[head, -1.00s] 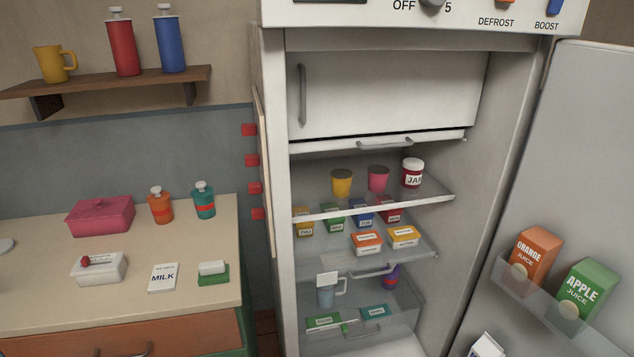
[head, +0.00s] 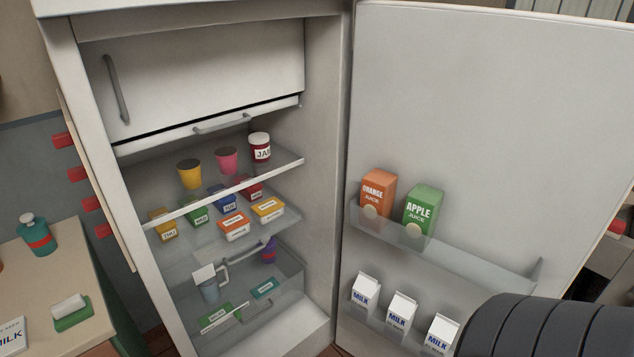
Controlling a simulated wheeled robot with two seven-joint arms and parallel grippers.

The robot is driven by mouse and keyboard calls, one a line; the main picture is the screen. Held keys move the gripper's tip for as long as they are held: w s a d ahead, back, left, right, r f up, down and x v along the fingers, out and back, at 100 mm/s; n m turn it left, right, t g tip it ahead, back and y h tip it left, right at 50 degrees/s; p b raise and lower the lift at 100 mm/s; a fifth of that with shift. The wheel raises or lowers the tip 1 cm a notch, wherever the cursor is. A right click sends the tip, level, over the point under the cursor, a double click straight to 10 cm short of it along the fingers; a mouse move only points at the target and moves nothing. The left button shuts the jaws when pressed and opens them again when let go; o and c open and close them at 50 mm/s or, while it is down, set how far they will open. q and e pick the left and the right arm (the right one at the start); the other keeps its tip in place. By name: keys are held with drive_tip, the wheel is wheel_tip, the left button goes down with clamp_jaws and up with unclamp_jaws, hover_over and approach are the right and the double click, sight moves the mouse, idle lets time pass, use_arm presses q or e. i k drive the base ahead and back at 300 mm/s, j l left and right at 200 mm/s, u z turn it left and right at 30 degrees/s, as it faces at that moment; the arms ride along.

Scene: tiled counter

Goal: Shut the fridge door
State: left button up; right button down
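The fridge (head: 326,120) stands open, with its shelves and inner freezer flap (head: 200,75) in plain view. The fridge door (head: 480,110) is swung wide open to the right, its inner face toward me. Its racks hold an orange juice carton (head: 377,195), an apple juice carton (head: 422,210) and several milk cartons (head: 402,312). A black ribbed part of my own arm shows at the lower right, in front of the door's lower corner. Neither gripper is in view.
A counter (head: 70,255) stands left of the fridge with a teal bottle (head: 37,235) and a green dish (head: 73,312) on it. Red magnets (head: 92,203) line the fridge's left side. Jars, cups and boxes fill the shelves.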

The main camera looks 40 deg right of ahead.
sight(523, 120)
drive_tip(key=z, duration=0.5)
drive_tip(key=i+j+z, duration=0.1)
drive_tip(key=z, duration=0.35)
drive_tip(key=j+z, duration=0.1)
drive_tip(key=z, duration=0.4)
drive_tip(key=i+j+z, duration=0.1)
drive_tip(key=z, duration=0.35)
drive_tip(key=j+z, duration=0.15)
drive_tip(key=z, duration=0.35)
